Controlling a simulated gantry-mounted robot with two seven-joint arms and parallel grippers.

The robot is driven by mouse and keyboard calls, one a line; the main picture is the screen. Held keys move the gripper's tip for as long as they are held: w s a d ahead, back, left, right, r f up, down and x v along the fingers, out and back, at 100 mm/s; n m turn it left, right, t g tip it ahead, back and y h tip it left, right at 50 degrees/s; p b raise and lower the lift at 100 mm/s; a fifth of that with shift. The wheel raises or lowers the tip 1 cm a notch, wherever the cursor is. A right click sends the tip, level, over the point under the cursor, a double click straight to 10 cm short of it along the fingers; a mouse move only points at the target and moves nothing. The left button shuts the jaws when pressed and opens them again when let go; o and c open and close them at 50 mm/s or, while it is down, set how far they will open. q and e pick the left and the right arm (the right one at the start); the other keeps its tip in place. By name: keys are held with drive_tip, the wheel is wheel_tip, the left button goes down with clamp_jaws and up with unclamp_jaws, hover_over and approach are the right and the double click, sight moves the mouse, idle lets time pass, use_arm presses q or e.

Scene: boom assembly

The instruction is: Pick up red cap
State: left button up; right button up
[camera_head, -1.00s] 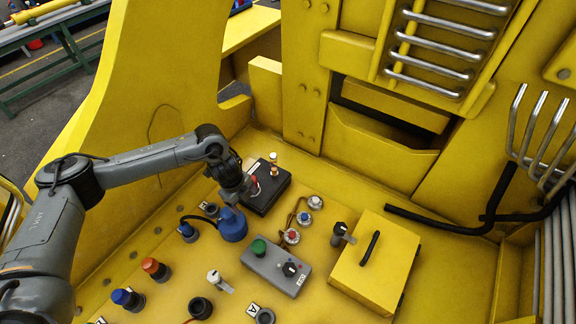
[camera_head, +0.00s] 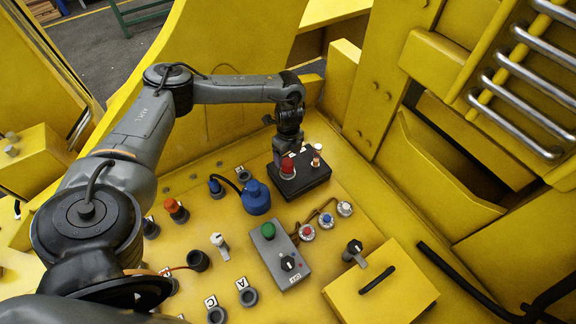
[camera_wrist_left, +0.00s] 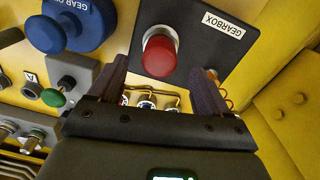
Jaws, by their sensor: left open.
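The red cap (camera_head: 287,168) sits upright on the black gearbox box (camera_head: 310,183) in the head view. In the left wrist view the cap (camera_wrist_left: 159,54) lies between and just beyond my two fingertips, on the black face of the box labelled GEARBOX. My left gripper (camera_head: 281,153) points down right at the cap and partly covers it in the head view. In the left wrist view its fingers (camera_wrist_left: 157,72) are apart, with a gap on each side of the cap. My right gripper does not show.
A grey box (camera_head: 279,256) with a green button and several small dials sit nearer. Yellow walls rise behind.

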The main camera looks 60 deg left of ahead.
sight(287, 161)
use_arm(q)
drive_tip(key=shift+f+p, duration=0.3)
drive_tip(key=shift+f, duration=0.3)
wheel_tip(287, 161, down, 3)
drive_tip(key=shift+f+p, duration=0.1)
drive_tip(key=shift+p, duration=0.3)
drive_tip(key=shift+f, duration=0.45)
drive_tip(key=c, duration=1.1)
drive_tip(key=shift+c, duration=0.2)
drive_tip(key=shift+r, duration=0.1)
